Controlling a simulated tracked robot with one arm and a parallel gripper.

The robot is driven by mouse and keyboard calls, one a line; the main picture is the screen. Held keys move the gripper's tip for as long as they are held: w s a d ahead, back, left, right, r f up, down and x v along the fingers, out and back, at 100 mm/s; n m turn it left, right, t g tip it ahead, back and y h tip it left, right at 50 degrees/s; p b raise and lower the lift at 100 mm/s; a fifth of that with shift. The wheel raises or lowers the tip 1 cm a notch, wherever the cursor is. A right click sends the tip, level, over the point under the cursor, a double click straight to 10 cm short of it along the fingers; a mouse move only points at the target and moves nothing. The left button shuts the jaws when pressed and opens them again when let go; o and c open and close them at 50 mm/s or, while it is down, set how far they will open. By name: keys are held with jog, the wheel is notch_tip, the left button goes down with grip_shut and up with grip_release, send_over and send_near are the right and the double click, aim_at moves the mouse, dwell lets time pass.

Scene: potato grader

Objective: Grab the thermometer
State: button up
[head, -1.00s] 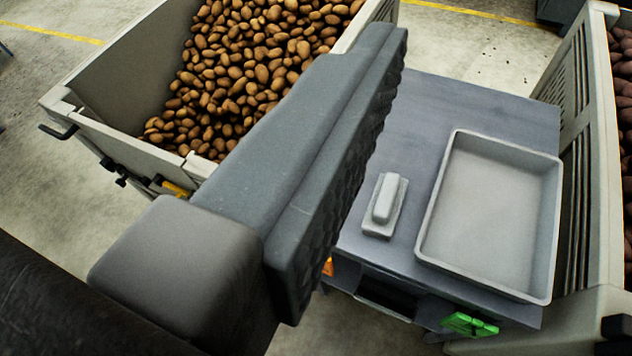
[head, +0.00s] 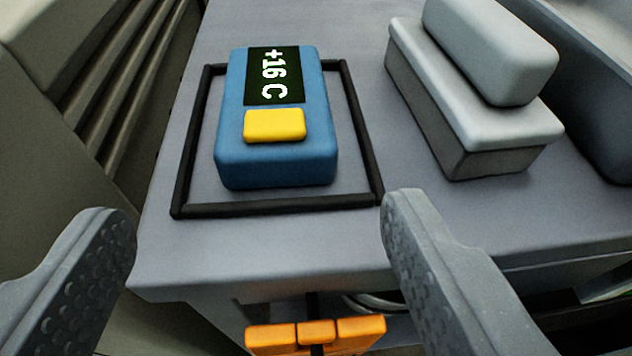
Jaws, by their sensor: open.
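The thermometer (head: 276,160) is a blue block with a dark display reading "+16 C" and a yellow button (head: 275,125). It lies on the grey table inside a thin black square frame (head: 280,206). My gripper (head: 258,225) is open and empty. Its two grey studded fingers stand wide apart at the lower left and lower right. The thermometer is beyond the fingertips, between them in the picture, and neither finger appears to touch it.
A grey block with a pale rounded handle (head: 490,50) sits right of the thermometer. A grey tray (head: 590,110) is at the far right. The table's front edge (head: 230,280) runs below, with an orange object (head: 315,335) under it. A slatted crate (head: 110,90) stands close on the left.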

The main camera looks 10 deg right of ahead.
aim_at(268, 142)
jog(key=b+x, duration=0.1)
jog(key=x, duration=0.6)
jog(key=shift+w+f+b, duration=0.25)
jog(key=shift+f+b, duration=0.05)
jog(key=shift+b, duration=0.05)
jog(key=shift+d+r+b+x, duration=0.15)
jog(key=shift+b+x, duration=0.35)
jog(key=shift+x, duration=1)
jog(key=shift+d+r+b+x, duration=0.15)
jog(key=shift+b+x, duration=0.35)
jog(key=shift+x, duration=0.95)
jog(key=shift+w, duration=0.1)
jog(key=c, duration=0.8)
